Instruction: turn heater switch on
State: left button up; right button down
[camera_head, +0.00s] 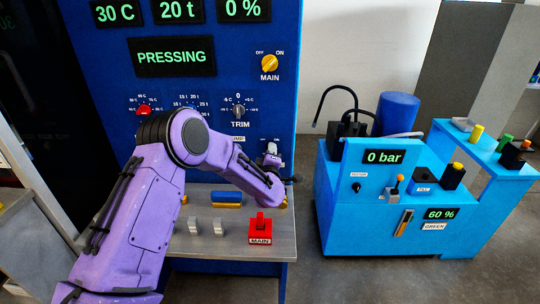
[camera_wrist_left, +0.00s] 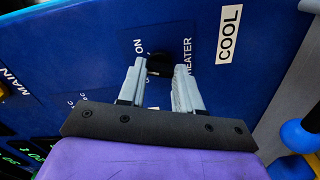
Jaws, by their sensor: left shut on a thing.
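The heater switch (camera_wrist_left: 159,65) is a dark round knob on the blue panel, between the fingertips of my left gripper (camera_wrist_left: 157,72) in the left wrist view. The words "ON" and "HEATER" show beside it; the fingers cover part of the label. In the head view my left gripper (camera_head: 272,158) is at the lower right of the blue press panel, below small "OFF" and "ON" marks, and hides most of the switch. My left gripper is shut on the knob. The knob's pointer cannot be made out. My right gripper is not in view.
The yellow MAIN knob (camera_head: 269,63) and black TRIM knob (camera_head: 239,111) sit higher on the panel. A light blue machine (camera_head: 345,222) stands to the right.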

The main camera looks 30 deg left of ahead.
pick_arm(q)
jog(key=m, duration=0.5)
jog(key=shift+m, duration=0.3)
dwell(0.4)
jog(key=o, duration=1)
jog(key=shift+o, duration=0.2)
jog(key=b+v, duration=0.2)
jog(key=v, duration=0.8)
jog(key=shift+s+b, duration=0.3)
jog(key=shift+b, duration=0.1)
